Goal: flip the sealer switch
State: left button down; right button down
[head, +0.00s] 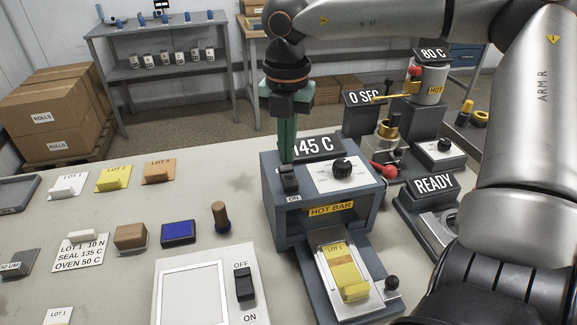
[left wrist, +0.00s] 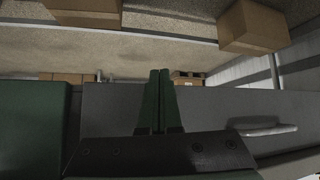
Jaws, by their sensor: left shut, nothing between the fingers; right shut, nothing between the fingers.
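The sealer (head: 270,215) is a blue-grey box with a "145 C" display (head: 318,147) on top and a "HOT BAR" label on its front. Its black rocker switch (head: 290,184) sits at the top left, above an "ON" label. My right gripper (head: 287,160) is shut and points down, its green fingertips at the switch. Whether they touch it I cannot tell, and they hide part of the switch and display. My left gripper (left wrist: 159,73) shows in the left wrist view, shut and empty, away from the sealer.
A knob (head: 342,166) sits right of the switch. A yellow sample strip (head: 345,265) lies on the tray before the sealer. A second switch (head: 244,284) is on the white panel at the front. The "READY" unit (head: 433,186) stands to the right.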

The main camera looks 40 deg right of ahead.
aim_at(287, 171)
jog(key=shift+f+b, duration=1.35)
jog(key=shift+f, duration=0.05)
dwell(1.0)
jog(key=shift+r+p, duration=2.3)
jog(key=shift+r, duration=1.3)
